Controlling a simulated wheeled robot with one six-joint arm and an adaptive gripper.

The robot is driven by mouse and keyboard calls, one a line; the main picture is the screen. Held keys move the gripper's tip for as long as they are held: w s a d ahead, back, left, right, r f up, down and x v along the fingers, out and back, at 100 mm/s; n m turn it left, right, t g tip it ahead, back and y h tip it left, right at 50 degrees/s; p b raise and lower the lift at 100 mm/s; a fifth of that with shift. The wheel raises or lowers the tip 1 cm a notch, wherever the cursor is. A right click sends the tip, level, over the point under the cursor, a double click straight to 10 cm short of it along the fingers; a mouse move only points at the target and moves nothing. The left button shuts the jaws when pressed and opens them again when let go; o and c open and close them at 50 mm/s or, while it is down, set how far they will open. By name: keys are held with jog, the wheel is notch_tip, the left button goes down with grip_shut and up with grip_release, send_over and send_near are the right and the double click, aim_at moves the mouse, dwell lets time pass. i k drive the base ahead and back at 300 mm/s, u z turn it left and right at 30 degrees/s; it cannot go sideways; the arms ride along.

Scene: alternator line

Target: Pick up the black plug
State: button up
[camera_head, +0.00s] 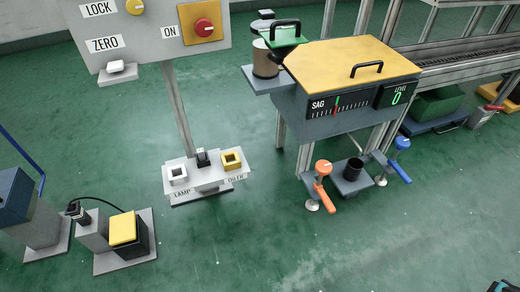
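A small black plug-like piece (75,209) sits on top of a grey block at the lower left. A black cable loops from it towards a black box with a yellow top (122,228). Another small black piece (203,158) stands upright on a pale stand (208,183), between a white socket (178,174) and a yellow socket (231,160). I cannot tell for certain which black piece is the plug. My gripper is not clearly in view.
A grey panel (140,42) labelled LOCK, ZERO and ON rises on a post behind the stand. A yellow-topped SAG machine (350,70) stands right of it, with orange (323,168) and blue (402,143) handles below. Green floor is clear in the lower middle.

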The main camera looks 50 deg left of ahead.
aim_at(77, 213)
jog(key=z, duration=5.8)
jog(key=k, duration=1.65)
jog(key=z, duration=1.15)
jog(key=i, duration=0.95)
jog(key=u, duration=0.05)
